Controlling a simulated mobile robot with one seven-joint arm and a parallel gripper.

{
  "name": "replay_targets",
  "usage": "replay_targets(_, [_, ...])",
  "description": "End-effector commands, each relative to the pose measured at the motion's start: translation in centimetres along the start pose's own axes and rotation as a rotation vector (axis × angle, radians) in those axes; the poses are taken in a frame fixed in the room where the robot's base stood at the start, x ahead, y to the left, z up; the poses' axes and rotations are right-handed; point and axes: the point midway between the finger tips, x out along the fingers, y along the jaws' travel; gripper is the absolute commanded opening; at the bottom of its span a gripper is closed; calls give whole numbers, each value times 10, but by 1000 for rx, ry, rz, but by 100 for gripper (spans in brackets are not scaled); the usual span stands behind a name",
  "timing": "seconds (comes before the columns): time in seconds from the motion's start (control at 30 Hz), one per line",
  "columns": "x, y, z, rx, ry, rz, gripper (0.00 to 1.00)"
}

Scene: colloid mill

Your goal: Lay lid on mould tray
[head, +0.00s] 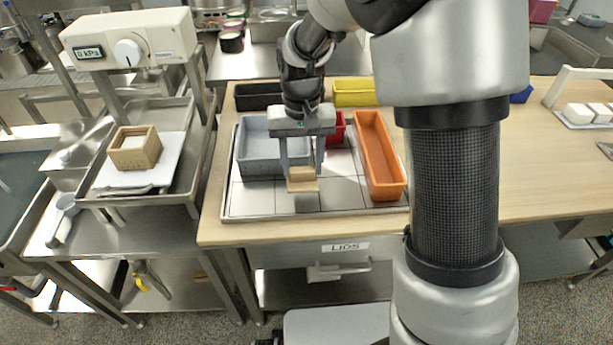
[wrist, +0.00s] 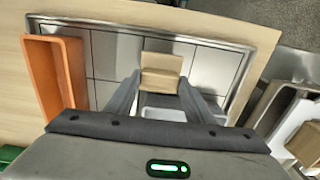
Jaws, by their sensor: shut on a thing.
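My gripper (head: 302,172) points down over the gridded board on the wooden table. It is shut on a small light-wood lid (head: 303,186), a flat plate with a block-like grip on top. The lid also shows between my fingertips in the wrist view (wrist: 161,62). It appears held above the board, but its height is hard to tell. A square wooden mould tray (head: 136,149) with a pale block inside stands apart at the left, below the gauge unit. Part of it shows at the lower right of the wrist view (wrist: 308,143).
The mould tray stands on a white plate (head: 168,170) in a steel tray (head: 180,112). The gauge unit (head: 130,40) overhangs it. Grey-blue (head: 258,158), orange (head: 380,160), red, black and yellow (head: 355,92) bins surround my gripper. A gap separates the table from the steel bench.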

Motion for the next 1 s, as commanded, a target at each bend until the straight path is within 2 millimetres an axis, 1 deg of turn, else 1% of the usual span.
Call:
replay_targets(0.03, [7, 0, 0, 0, 0, 0, 26])
replay_targets(0.17, [15, 0, 0, 0, 0, 0, 26])
replay_targets(0.4, [47, 0, 0, 0, -2, 1, 26])
replay_targets(0.67, [48, 0, 0, 0, 1, 0, 26])
replay_targets(0.8, [52, 0, 0, 0, 1, 0, 26])
replay_targets(0.83, [51, 0, 0, 0, 1, 0, 53])
replay_targets(0.9, [51, 0, 0, 0, 1, 0, 65])
replay_targets(0.93, [51, 0, 0, 0, 1, 0, 66])
replay_targets(1.0, [51, 0, 0, 0, 1, 0, 66])
